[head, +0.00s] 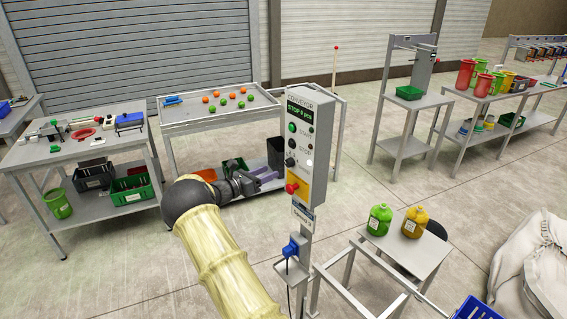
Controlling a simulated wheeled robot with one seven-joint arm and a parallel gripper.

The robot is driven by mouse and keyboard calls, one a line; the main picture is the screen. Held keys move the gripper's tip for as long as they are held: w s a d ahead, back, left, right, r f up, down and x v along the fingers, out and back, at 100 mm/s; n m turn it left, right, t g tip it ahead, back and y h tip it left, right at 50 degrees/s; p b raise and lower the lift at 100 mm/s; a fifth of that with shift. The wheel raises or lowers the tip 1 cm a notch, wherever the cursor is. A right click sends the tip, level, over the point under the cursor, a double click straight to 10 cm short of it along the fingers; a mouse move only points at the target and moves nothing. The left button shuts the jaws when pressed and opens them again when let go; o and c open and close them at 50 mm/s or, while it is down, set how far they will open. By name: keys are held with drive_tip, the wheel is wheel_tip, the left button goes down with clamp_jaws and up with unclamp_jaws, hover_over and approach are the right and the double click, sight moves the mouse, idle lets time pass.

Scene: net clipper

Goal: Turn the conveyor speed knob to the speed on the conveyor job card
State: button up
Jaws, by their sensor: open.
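The grey conveyor control box (318,140) stands on a post in the middle of the head view. Its lit display (299,112) shows green text that seems to read STOP with a piece count. Below are a green button (292,127), a dark button (291,143) and a black knob (290,162), whose pointer and scale are too small to read. A small white card (303,212), perhaps the job card, hangs under the box; its text is unreadable. My gripper (272,179) is open, left of the box and apart from the knob.
A red emergency stop (292,187) on a yellow plate sits just below the knob. A blue plug (291,249) is on the post. A small table (402,262) with two bottles stands right.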

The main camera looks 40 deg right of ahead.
sight(287, 165)
drive_tip(key=d+p, duration=0.2)
drive_tip(key=d, duration=0.5)
drive_tip(key=shift+r, duration=0.1)
drive_tip(key=shift+d, duration=0.35)
drive_tip(key=shift+s, duration=0.2)
drive_tip(key=c, duration=0.5)
drive_tip(key=shift+w, duration=0.15)
drive_tip(key=c, duration=0.5)
